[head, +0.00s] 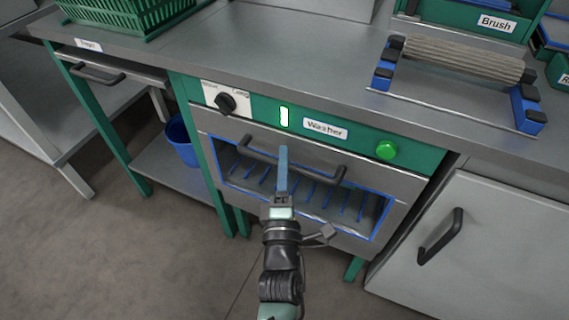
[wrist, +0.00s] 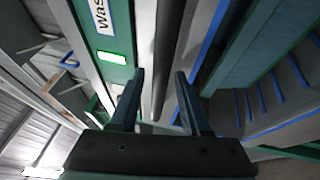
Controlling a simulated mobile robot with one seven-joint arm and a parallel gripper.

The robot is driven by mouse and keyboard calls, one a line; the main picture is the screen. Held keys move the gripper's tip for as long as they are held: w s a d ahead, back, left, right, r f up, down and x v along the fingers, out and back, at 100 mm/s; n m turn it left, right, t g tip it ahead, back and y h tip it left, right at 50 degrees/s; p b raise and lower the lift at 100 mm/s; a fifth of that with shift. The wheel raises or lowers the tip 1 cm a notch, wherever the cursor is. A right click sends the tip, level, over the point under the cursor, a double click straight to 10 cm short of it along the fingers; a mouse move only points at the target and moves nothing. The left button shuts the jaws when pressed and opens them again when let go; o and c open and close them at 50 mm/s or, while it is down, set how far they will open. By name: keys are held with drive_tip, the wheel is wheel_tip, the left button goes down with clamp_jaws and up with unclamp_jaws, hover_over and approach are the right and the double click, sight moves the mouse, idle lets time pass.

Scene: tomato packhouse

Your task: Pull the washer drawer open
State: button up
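The washer drawer (head: 222,152) is a grey front with a blue-edged window, under a green panel labelled "Washer". It looks shut. Its dark bar handle (head: 318,174) runs across the upper front. My gripper (head: 283,152) is at the handle, left of the bar's middle, and its blue finger overlaps the bar in the head view. In the wrist view my gripper (wrist: 160,74) has its two fingers apart, with the dark handle (wrist: 168,45) running between the fingertips. I see gaps beside the bar; contact cannot be told.
The panel has a black knob (head: 225,103), a lit green indicator (head: 284,117) and a green button (head: 387,150). A grey cabinet door (head: 490,250) stands at right. A blue bucket (head: 181,143) sits on a low shelf at left. A roller brush (head: 462,58) lies on the counter.

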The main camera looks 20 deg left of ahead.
clamp_jaws()
idle(1.2)
